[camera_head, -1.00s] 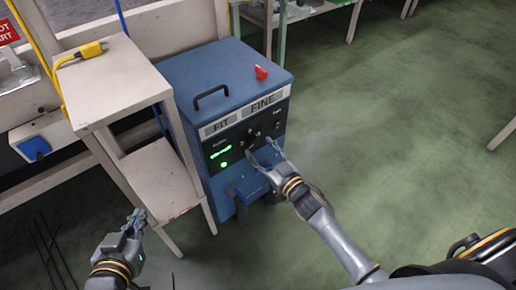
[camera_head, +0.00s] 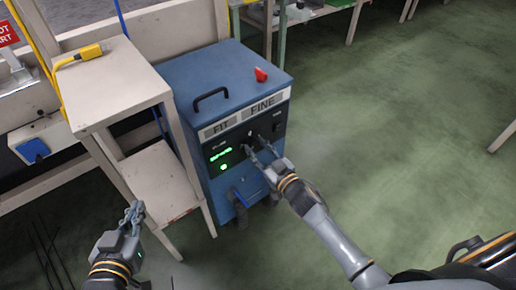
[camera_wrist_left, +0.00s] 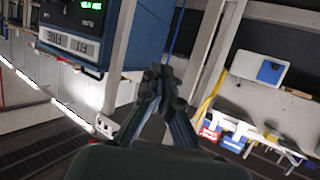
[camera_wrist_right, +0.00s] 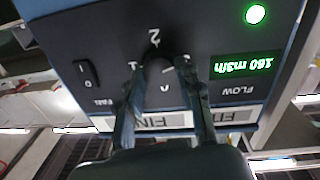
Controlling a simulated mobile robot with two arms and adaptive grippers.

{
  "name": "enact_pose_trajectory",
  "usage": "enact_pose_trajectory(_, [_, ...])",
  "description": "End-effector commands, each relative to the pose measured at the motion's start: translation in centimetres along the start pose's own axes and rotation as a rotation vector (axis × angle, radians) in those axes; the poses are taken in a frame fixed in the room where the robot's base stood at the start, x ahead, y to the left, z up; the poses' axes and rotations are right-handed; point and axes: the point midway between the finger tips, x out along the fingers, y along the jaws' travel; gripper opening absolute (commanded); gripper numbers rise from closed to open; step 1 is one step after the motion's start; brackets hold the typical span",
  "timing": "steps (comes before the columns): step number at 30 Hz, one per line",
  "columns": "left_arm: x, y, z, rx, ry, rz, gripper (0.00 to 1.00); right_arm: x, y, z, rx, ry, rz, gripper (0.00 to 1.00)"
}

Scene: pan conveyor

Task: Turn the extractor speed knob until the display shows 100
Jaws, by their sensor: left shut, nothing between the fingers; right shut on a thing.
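The green display (camera_wrist_right: 243,64) appears upside down in the right wrist view and seems to read 160 m3/h. It also glows in the head view (camera_head: 220,155), too small to read. My left gripper (camera_head: 133,210) is shut and empty, low beside the pale stand; its fingertips meet in the left wrist view (camera_wrist_left: 160,76).
A round green light (camera_wrist_right: 255,14) and a rocker switch (camera_wrist_right: 87,74) are on the panel. A pale two-shelf stand (camera_head: 118,100) stands left of the extractor. A red object (camera_head: 261,75) lies on top. Floor to the right is clear.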

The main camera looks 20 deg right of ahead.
Motion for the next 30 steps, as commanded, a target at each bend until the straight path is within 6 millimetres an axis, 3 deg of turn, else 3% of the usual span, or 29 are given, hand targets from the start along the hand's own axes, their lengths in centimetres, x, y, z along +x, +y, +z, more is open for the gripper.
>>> enact_pose_trajectory(8, [0.0, 0.0, 0.1, 0.000, -0.009, 0.000, 0.00, 0.0, -0.1, 0.0, -0.098, 0.006, 0.001, 0.04])
enact_pose_trajectory(17, [0.0, 0.0, 0.2, -0.001, -0.011, 0.000, 0.00, 0.0, -0.1, 0.1, -0.347, 0.021, 0.002, 0.04])
enact_pose_trajectory(30, [0.3, 0.4, -2.3, -0.001, 0.127, 0.009, 0.00, 0.0, -0.2, 0.3, -0.765, 0.047, 0.006, 0.04])
